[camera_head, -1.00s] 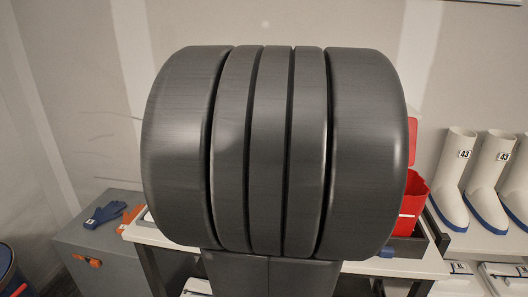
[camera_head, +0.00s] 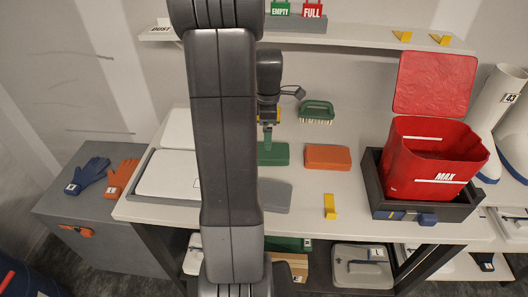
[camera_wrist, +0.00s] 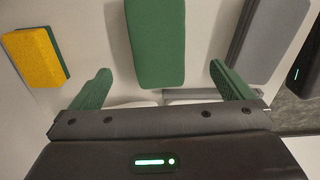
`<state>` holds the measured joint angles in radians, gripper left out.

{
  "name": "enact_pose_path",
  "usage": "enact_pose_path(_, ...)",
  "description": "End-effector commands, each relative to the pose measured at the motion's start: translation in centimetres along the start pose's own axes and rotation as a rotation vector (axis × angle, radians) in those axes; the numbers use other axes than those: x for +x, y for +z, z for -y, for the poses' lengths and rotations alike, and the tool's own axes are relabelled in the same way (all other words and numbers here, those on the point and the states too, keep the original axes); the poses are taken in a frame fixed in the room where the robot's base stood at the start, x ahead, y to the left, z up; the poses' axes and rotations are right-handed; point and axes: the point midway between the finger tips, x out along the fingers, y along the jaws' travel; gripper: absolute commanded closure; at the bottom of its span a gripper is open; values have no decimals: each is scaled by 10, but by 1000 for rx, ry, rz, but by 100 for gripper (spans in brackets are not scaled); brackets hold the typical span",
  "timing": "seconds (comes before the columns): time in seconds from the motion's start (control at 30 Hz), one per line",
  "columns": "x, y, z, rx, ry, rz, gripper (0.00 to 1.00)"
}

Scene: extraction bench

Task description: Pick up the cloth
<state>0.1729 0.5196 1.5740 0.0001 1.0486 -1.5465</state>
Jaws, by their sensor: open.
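No piece is labelled as the cloth. The likely candidates are a green folded pad (camera_head: 272,154), an orange one (camera_head: 327,157) and a grey one (camera_head: 274,196), all lying on the bench. My gripper (camera_head: 266,138) is over the bench at the left end of the green pad, partly hidden by my arm. In the wrist view my gripper (camera_wrist: 162,87) is open and empty, its green fingers wide apart. The green pad (camera_wrist: 153,42) lies ahead, between the lines of the fingers. The grey pad (camera_wrist: 272,38) is at the right.
A yellow and green sponge (camera_wrist: 36,56) lies left in the wrist view. A green brush (camera_head: 317,112) stands behind the orange pad, a yellow clip (camera_head: 330,206) in front. A red bin (camera_head: 420,165) in a dark tray stands right; white lidded trays (camera_head: 170,174) lie left.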

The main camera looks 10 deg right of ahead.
Motion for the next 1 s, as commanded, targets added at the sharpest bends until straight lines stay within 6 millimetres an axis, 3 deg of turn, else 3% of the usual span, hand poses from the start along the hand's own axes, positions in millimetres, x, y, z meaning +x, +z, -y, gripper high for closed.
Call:
enact_pose_path(0.1,18,0,0,0,-3,0,0)
enact_pose_path(0.37,36,-1,0,1,-3,0,0)
enact_pose_path(0.63,72,-3,-2,2,-2,0,0)
enact_pose_path(0.97,78,-3,-2,1,1,0,0)
enact_pose_path(1.0,78,-3,-2,1,1,0,8)
